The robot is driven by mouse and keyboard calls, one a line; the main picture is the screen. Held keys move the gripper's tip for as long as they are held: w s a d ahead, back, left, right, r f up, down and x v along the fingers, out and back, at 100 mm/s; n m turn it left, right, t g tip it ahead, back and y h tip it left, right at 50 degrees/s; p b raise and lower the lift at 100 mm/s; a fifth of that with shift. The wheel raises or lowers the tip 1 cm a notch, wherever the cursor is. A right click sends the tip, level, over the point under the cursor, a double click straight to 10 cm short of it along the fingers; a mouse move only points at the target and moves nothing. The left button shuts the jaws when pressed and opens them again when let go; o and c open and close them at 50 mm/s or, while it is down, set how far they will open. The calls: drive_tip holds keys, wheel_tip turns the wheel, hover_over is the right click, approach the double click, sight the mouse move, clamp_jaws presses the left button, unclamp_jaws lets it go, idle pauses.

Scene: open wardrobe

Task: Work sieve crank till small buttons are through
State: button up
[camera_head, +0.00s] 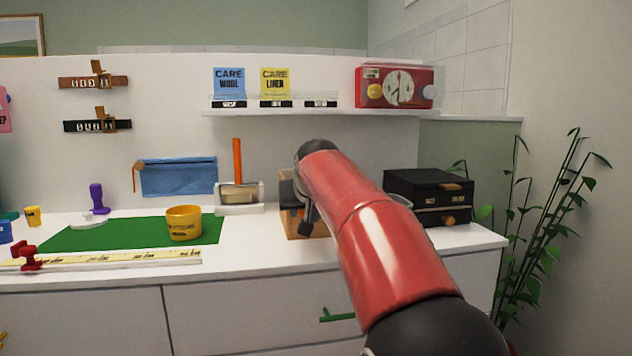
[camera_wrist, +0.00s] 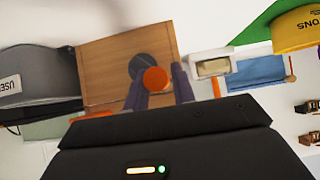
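The sieve appears to be the wooden box (camera_head: 289,222) on the counter, largely hidden behind my red arm in the head view. In the wrist view its wooden face (camera_wrist: 105,60) carries a dark round hub (camera_wrist: 140,66) and an orange knob (camera_wrist: 155,79), which look like the crank. My gripper (camera_wrist: 160,85) has its two fingers apart, one on each side of the knob. A gap shows between the knob and the right finger; I cannot tell whether the left finger touches it. A yellow tub (camera_head: 184,223) stands on the green mat (camera_head: 120,234). No buttons can be made out.
A black box (camera_head: 430,194) stands right of the sieve, a white tray (camera_head: 240,197) with an orange upright left of it. A ruler strip (camera_head: 120,257) lies along the front. A shelf (camera_head: 320,111) holds a red dial box (camera_head: 398,87). A plant (camera_head: 550,220) stands at right.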

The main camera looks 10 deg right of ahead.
drive_tip(key=shift+r, duration=0.1)
drive_tip(key=shift+o, duration=0.2)
drive_tip(key=shift+d, duration=1.6)
drive_tip(key=shift+c, duration=0.2)
drive_tip(key=o, duration=0.4)
drive_tip(key=shift+a, duration=0.1)
drive_tip(key=v, duration=0.7)
